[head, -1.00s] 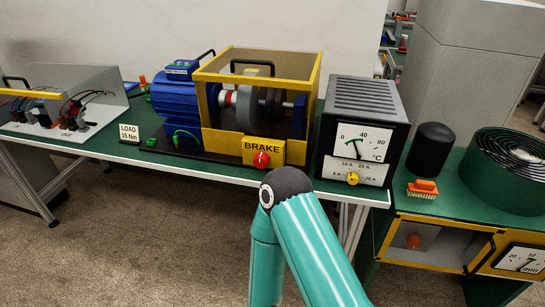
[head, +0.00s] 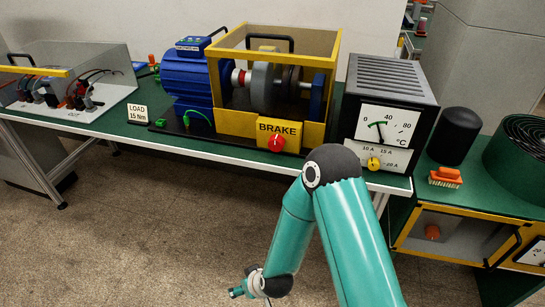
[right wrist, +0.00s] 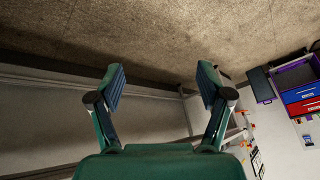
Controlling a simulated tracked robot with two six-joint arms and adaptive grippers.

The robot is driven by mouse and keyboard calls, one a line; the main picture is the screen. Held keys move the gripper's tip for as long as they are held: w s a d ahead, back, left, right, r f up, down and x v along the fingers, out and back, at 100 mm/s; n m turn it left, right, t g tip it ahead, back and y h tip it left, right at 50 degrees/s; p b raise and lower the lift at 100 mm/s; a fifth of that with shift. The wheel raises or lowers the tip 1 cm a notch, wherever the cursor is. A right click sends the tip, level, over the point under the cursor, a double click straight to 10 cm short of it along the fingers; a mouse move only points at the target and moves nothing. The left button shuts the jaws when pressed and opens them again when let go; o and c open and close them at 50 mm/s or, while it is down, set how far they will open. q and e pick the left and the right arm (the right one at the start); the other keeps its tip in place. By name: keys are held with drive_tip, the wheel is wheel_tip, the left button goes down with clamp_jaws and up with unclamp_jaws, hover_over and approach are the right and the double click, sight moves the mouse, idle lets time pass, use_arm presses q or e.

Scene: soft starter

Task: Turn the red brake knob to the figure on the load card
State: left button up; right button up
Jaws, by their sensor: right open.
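The red brake knob (head: 276,143) sits on the yellow front panel marked BRAKE (head: 279,127), below the caged brake unit. The load card (head: 138,113) stands at the front left of the bench and reads LOAD 15 Nm. In the head view my right arm crosses the lower middle, in front of the bench, and its lower end hangs near the floor, well below the knob. In the right wrist view my right gripper (right wrist: 160,82) is open and empty, its two fingers wide apart. My left gripper is in neither view.
A blue motor (head: 187,80) stands left of the yellow cage (head: 228,118). A dial box (head: 392,90) with a yellow knob (head: 374,163) is right of it. An orange brush (head: 445,177) and black cylinder (head: 456,136) sit further right. The floor before the bench is clear.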

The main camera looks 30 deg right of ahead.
drive_tip(key=w+d+r+t+h+b, duration=0.2)
drive_tip(key=w+d+t+b, duration=0.15)
drive_tip(key=w, duration=0.45)
drive_tip(key=m+t+h+b, duration=0.1)
drive_tip(key=t+h+b, duration=0.2)
drive_tip(key=h+b, duration=0.7)
approach(275, 147)
drive_tip(key=w+d+h+p, duration=0.1)
drive_tip(key=w+d, duration=0.1)
drive_tip(key=w+d+f+h+p, duration=0.1)
drive_tip(key=w+d, duration=0.1)
drive_tip(key=w+d+f+h+p, duration=0.1)
drive_tip(key=w+d, duration=0.1)
drive_tip(key=w, duration=0.1)
drive_tip(key=shift+w+d+g+p, duration=0.15)
drive_tip(key=shift+d+g+p, duration=0.1)
drive_tip(key=shift+p, duration=0.1)
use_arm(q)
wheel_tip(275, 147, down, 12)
